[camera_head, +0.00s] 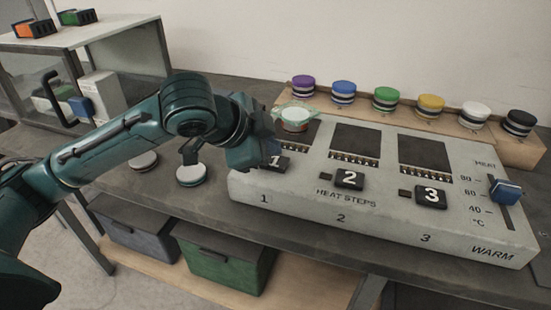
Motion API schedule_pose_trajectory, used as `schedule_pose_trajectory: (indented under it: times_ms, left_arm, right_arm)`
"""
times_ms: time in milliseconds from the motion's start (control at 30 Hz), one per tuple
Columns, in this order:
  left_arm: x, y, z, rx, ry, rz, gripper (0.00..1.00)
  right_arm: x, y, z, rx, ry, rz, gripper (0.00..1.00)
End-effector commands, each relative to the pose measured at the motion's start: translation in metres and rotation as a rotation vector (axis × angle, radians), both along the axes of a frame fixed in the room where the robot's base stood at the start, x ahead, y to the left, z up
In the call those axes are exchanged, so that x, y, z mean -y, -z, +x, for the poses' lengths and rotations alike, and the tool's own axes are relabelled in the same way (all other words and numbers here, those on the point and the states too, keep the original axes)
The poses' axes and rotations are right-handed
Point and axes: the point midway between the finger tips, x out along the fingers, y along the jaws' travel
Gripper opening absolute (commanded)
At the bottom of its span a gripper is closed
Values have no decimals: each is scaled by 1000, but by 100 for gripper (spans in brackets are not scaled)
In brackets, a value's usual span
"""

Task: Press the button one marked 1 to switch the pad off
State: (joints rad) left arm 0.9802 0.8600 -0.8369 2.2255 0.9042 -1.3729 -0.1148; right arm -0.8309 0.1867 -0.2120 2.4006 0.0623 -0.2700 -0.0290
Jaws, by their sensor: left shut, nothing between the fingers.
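The grey heating unit (380,243) stands on the bench at the right, with dark keys in a row. The button marked 1 (280,162) is at its left end, and my left gripper partly covers it. The button marked 2 (348,180) and the button marked 3 (431,195) show fully. My left gripper (262,160) is shut and empty, right at the left side of button 1. I cannot tell whether it touches the button. A small pale green dish with a white and reddish middle (295,118) sits behind button 1. My right gripper is out of view.
A blue slider knob (507,189) sits on a scale at the unit's right. Several colour-topped jars, such as the green one (386,99), stand on a wooden rack behind. White-topped round pieces (191,175) stand left of the unit. Lidded boxes (222,268) are below the bench.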

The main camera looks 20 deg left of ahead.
Motion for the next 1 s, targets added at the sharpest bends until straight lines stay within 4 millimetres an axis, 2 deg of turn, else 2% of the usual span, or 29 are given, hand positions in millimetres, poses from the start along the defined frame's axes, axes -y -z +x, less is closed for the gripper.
schedule_pose_trajectory:
  times_ms: [1000]
  left_arm:
    - [0, 9, 0, 0, 0, 0, 0]
  right_arm:
    - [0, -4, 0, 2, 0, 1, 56]
